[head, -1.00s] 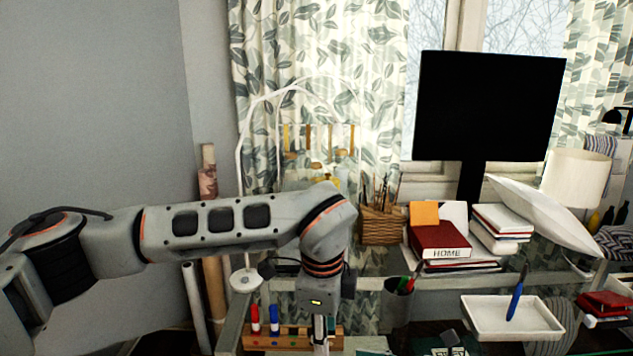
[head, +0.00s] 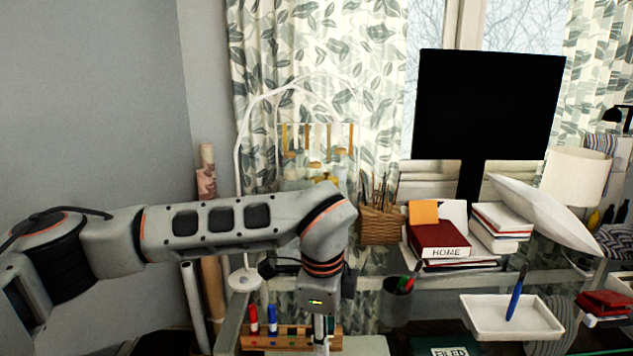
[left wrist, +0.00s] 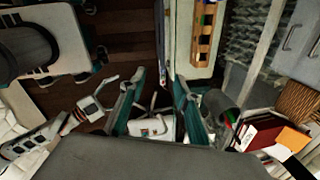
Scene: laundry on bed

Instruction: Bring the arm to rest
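My left arm reaches in from the left in the head view, its wrist above the desk's front left. Its gripper (head: 320,345) points down and is cut off by the bottom edge. In the left wrist view the two teal fingers of this gripper (left wrist: 160,105) are apart, with nothing held between them. My right arm does not show in the head view. What looks like its gripper (left wrist: 98,100) is at the left of the left wrist view, over the dark floor; it is too small to tell its opening.
A wooden marker rack (head: 290,338) is beside the left gripper. A pen cup (head: 396,305), white tray (head: 500,330) with a blue pen (head: 517,295), and a green "FILED" item (head: 445,347) are to the right. Behind are a wicker pencil basket (head: 380,226), books (head: 440,238) and a monitor (head: 490,105).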

